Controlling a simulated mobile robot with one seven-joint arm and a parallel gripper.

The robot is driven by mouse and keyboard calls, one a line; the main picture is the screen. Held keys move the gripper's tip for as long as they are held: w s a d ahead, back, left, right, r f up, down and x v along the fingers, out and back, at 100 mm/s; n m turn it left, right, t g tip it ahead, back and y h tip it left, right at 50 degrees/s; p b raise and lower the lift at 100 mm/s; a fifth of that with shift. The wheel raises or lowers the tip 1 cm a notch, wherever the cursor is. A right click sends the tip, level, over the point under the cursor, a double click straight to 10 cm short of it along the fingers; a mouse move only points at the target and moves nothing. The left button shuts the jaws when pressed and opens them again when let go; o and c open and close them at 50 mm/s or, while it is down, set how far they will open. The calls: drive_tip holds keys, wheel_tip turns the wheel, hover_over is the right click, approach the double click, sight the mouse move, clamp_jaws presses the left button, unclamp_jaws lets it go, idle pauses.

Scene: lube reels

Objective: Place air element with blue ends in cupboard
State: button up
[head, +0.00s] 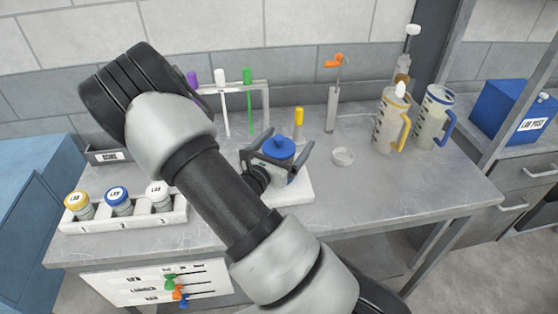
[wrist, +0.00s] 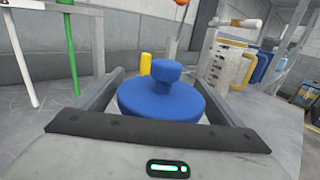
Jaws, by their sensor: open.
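My gripper (head: 280,155) is open, with its two fingers on either side of a blue-topped jar (head: 281,147) on the bench. The jar has a round blue lid with a knob and a paler body, and it stands upright on a white board. In the wrist view the blue lid (wrist: 162,98) fills the space between the fingers, with no clear grip on it. I cannot make out an air element with blue ends or an open cupboard in either view. My arm hides part of the bench's middle.
A white rack (head: 130,214) with several lidded jars stands at the left. A stand with coloured rods (head: 249,92), two jugs (head: 391,123) and a small dish (head: 343,157) are at the back. A blue box (head: 512,110) stands at the right. The bench's front right is clear.

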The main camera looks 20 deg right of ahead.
drive_tip(key=c, duration=1.3)
drive_tip(key=shift+r, duration=0.1)
